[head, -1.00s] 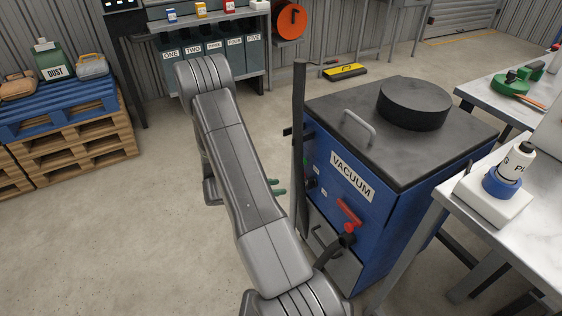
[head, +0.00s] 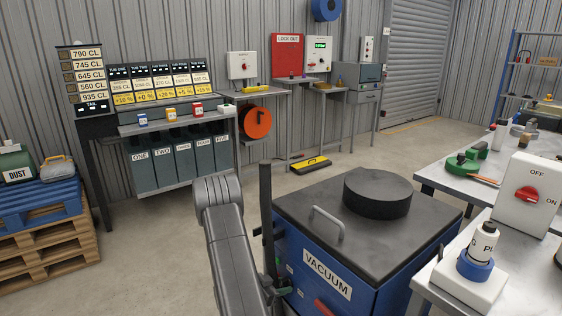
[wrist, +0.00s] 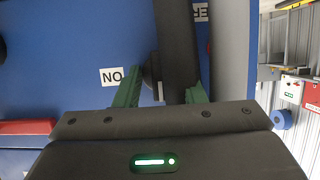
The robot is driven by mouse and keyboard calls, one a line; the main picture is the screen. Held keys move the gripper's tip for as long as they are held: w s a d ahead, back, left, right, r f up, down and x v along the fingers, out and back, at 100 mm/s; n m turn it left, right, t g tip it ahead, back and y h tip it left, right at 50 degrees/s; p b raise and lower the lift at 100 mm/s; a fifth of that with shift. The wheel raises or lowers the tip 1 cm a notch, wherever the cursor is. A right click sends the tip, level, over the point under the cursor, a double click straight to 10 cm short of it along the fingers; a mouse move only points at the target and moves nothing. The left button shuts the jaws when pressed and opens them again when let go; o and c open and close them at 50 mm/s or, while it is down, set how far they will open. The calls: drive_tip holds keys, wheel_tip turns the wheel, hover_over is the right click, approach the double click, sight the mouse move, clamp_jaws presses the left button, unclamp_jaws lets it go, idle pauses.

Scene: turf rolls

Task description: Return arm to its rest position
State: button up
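My arm (head: 232,255) reaches forward in the head view, left of the blue vacuum cabinet (head: 345,285). My gripper (wrist: 160,88) has two green fingers standing apart, so it is open. In the wrist view it faces the blue cabinet front (wrist: 60,50), close to a small label (wrist: 112,76) that reads NO in this picture. A black post (wrist: 177,45) and a dark round part show between the fingers; I cannot tell whether they touch. In the head view only a bit of green finger shows beside the cabinet, and most of the gripper is hidden.
The upright black post (head: 266,215) stands close beside my arm. A black round lid (head: 377,193) tops the cabinet. White tables (head: 455,185) stand on the right. Bare floor (head: 150,265) lies between pallets and arm.

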idle(0.4)
drive_tip(key=shift+s+a+r, duration=0.1)
drive_tip(key=shift+a+r, duration=0.05)
drive_tip(key=shift+a, duration=0.05)
drive_tip(key=p+v, duration=0.2)
drive_tip(key=v, duration=1.1)
drive_tip(key=b+x, duration=0.1)
drive_tip(key=x, duration=1.3)
drive_tip(key=shift+b, duration=0.4)
drive_tip(key=m+t+b, duration=0.1)
drive_tip(key=b, duration=0.2)
drive_tip(key=m+t+y+b, duration=0.1)
drive_tip(key=m+b, duration=0.1)
drive_tip(key=b, duration=0.1)
drive_tip(key=m+t+b, duration=0.1)
drive_tip(key=m+b, duration=0.1)
drive_tip(key=b, duration=0.2)
drive_tip(key=shift+s+t+y, duration=0.3)
drive_tip(key=shift+a, duration=0.1)
